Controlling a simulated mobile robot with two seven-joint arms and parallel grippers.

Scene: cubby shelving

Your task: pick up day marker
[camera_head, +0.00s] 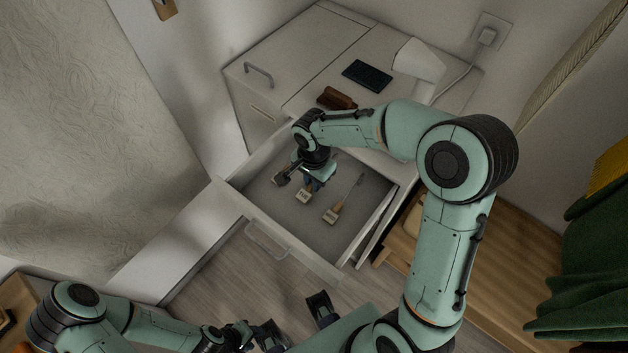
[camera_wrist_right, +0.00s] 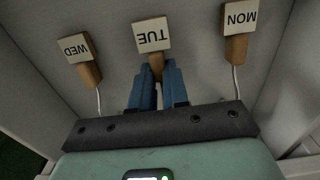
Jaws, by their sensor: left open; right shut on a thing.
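Three wooden day markers with white labels show in the right wrist view. The TUE marker (camera_wrist_right: 151,36) is in the middle, between the fingers of my right gripper (camera_wrist_right: 157,82), which is shut on its wooden shank. The WED marker (camera_wrist_right: 78,48) is to the left and the MON marker (camera_wrist_right: 239,20) to the right, both apart from the fingers. In the head view my right gripper (camera_head: 308,183) reaches down into the open drawer (camera_head: 310,255), and the TUE marker (camera_head: 303,196) shows below it. My left gripper (camera_head: 294,320) is open and empty, low in front of the drawer.
The white cabinet top (camera_head: 300,65) holds a dark flat tablet-like thing (camera_head: 367,76), a brown block (camera_head: 336,98) and a white lamp-like thing (camera_head: 418,60). A wooden bench (camera_head: 500,270) stands at the right.

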